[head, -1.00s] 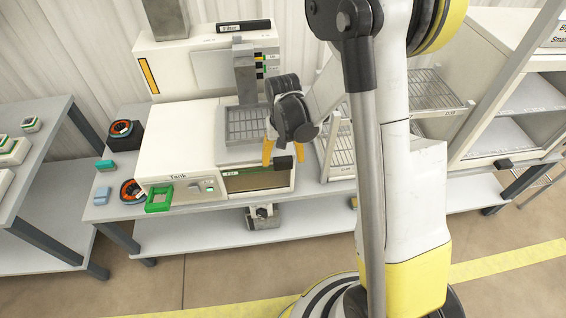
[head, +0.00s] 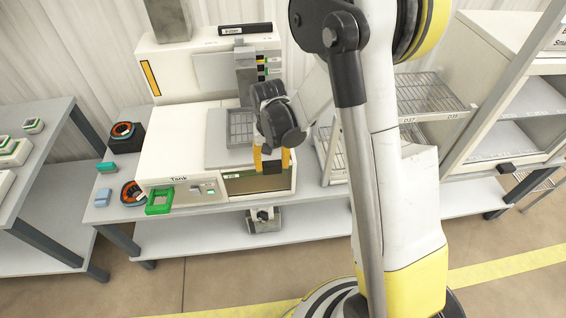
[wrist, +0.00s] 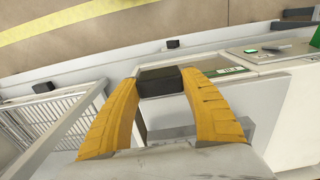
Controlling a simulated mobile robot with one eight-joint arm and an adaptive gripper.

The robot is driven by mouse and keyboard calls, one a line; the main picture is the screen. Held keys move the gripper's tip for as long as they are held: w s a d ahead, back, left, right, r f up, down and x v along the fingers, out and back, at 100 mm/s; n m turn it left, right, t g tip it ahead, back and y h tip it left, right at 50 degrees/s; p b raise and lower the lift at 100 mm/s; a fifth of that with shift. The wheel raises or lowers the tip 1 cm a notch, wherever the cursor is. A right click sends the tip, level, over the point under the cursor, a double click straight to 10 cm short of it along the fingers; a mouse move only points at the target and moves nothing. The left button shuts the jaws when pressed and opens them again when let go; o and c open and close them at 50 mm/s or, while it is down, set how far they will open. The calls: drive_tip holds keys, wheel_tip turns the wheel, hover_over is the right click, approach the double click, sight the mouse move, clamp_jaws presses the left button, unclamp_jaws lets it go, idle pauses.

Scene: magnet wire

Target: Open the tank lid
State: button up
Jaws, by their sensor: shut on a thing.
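The white tank (head: 165,150) stands on the bench, with a grey lid panel (head: 216,152) on the right part of its top. The lid's black handle (wrist: 160,82) sits between my two yellow fingers in the wrist view. My gripper (head: 271,160) is at the tank's front right edge and is shut on this handle; it also shows in the wrist view (wrist: 162,84). In the head view the gripper hides most of the handle. The lid looks down, above the tank's brownish front window (head: 255,184).
A wire rack (head: 425,95) stands to the right. A grey column (head: 245,72) rises behind the lid. The floor in front is clear.

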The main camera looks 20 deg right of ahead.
drive_tip(key=w+a, duration=0.1)
drive_tip(key=a, duration=0.4)
drive_tip(key=w+a, duration=0.1)
drive_tip(key=a, duration=0.4)
drive_tip(key=w+a, duration=0.2)
drive_tip(key=a, duration=0.4)
drive_tip(key=o, duration=1.4)
wheel_tip(320, 180, up, 12)
